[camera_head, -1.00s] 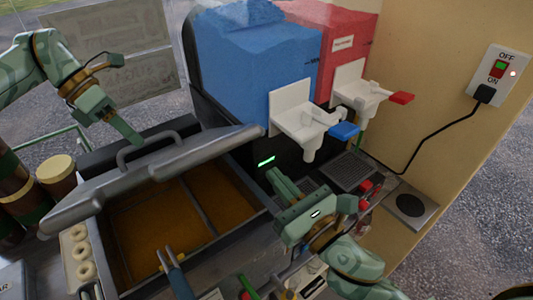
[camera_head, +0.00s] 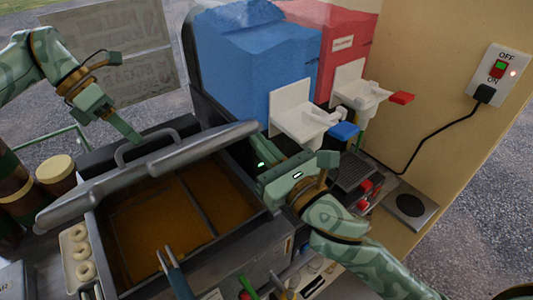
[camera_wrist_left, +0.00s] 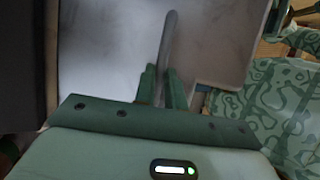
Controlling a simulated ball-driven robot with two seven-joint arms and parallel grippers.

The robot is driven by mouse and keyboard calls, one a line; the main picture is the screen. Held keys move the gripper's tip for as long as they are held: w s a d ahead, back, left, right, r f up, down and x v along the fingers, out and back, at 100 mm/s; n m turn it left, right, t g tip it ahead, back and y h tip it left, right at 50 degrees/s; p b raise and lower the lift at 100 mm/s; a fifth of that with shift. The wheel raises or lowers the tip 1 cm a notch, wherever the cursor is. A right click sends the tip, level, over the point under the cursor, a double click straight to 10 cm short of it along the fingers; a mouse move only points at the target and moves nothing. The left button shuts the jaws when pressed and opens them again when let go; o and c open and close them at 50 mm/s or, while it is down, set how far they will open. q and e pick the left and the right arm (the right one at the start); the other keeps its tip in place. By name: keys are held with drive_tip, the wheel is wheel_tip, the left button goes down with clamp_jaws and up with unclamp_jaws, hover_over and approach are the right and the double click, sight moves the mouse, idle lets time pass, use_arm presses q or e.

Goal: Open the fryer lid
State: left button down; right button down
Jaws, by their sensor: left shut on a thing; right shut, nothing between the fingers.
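The fryer lid (camera_head: 178,158) is a grey metal cover, tilted partly open over the fryer (camera_head: 262,232). Brown oil shows in two basins beneath it. The curved lid handle (camera_head: 146,147) stands on its top; it also shows as a grey bar in the left wrist view (camera_wrist_left: 169,40). My left gripper (camera_head: 137,138) is shut on the handle, with its fingers on either side of the bar in the left wrist view (camera_wrist_left: 162,88). My right gripper (camera_head: 262,158) is shut and empty beside the fryer's right rim, in front of the drinks machine.
The drinks machine with blue (camera_head: 245,75) and red (camera_head: 335,45) tanks stands behind on the right. A tray of doughnuts (camera_head: 80,258) is at the fryer's left edge. Brown jars (camera_head: 58,180) stand further left. Tongs (camera_head: 172,272) stick up in front. A wall switch (camera_head: 498,70) is at right.

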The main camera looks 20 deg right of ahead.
use_arm(q)
drive_tip(key=shift+a+f, duration=0.2)
drive_tip(key=shift+f, duration=0.4)
use_arm(e)
drive_tip(key=shift+w+r, duration=0.1)
drive_tip(key=shift+r, duration=0.05)
use_arm(q)
drive_tip(key=c, duration=1.6)
unclamp_jaws()
drive_tip(key=shift+o, duration=0.7)
drive_tip(key=shift+w, duration=0.15)
drive_tip(key=shift+r, duration=0.1)
use_arm(e)
drive_tip(key=shift+w+f, duration=0.2)
drive_tip(key=shift+w, duration=0.05)
use_arm(q)
drive_tip(key=shift+r, duration=0.1)
